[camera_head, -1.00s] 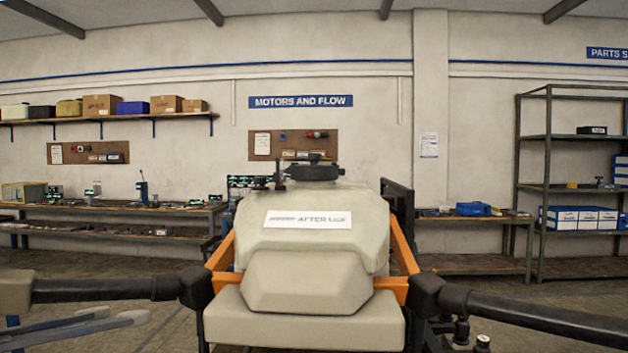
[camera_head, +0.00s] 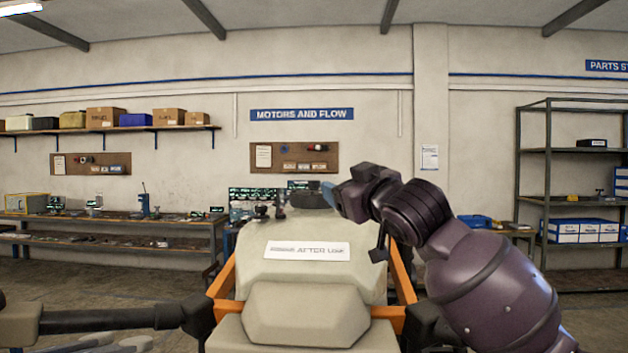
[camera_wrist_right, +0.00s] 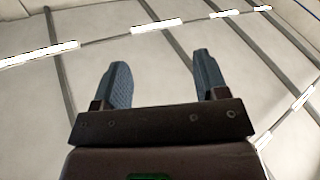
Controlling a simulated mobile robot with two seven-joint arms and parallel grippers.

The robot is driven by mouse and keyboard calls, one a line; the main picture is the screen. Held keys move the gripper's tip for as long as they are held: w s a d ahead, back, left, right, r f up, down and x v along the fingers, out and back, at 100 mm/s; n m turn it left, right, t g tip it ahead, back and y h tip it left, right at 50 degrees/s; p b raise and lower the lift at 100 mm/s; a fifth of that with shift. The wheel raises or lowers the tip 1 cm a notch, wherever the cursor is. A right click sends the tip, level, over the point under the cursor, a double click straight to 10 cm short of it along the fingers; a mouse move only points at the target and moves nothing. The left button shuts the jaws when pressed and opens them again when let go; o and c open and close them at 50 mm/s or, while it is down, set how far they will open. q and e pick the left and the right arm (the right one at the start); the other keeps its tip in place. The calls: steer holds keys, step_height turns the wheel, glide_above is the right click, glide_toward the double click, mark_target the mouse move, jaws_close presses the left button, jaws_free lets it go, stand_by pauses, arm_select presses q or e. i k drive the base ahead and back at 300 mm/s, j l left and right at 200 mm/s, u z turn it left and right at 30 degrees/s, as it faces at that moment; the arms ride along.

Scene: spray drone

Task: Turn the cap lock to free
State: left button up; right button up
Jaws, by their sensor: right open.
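My right gripper (camera_head: 328,193) appears at the cap's right edge; contact cannot be told. In the right wrist view my right gripper (camera_wrist_right: 160,78) is open, its two blue-grey fingers apart and empty. My left gripper is out of view.
Orange frame bars (camera_head: 400,275) flank the tank, and dark drone arms (camera_head: 115,319) reach out at both sides. A bench (camera_head: 110,218) with tools and a shelf rack (camera_head: 548,180) stand by the back wall. The right wrist view otherwise shows ceiling and lamps.

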mark_target(313, 186)
steer(key=i+j, duration=0.2)
steer(key=i, duration=0.3)
steer(key=i+j, duration=0.2)
steer(key=i, duration=0.25)
